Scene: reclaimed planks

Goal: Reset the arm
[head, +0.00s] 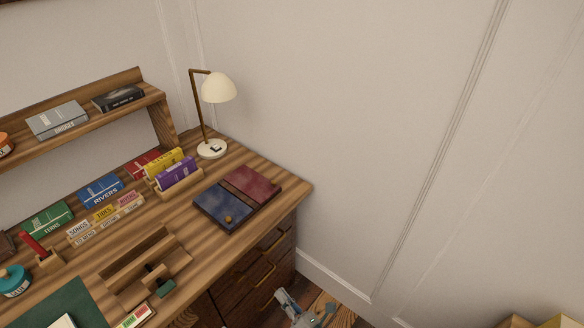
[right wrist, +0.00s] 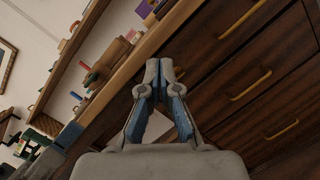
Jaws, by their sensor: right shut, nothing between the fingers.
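My right gripper (head: 284,296) shows at the bottom of the head view, low beside the desk's drawer front and below the desktop. In the right wrist view its fingertips (right wrist: 159,66) are together with nothing between them, in front of the brown drawers (right wrist: 235,75). The rest of my right arm is mostly out of the head view. My left gripper is in neither view.
Drawer handles (head: 262,270) stick out near my right gripper.

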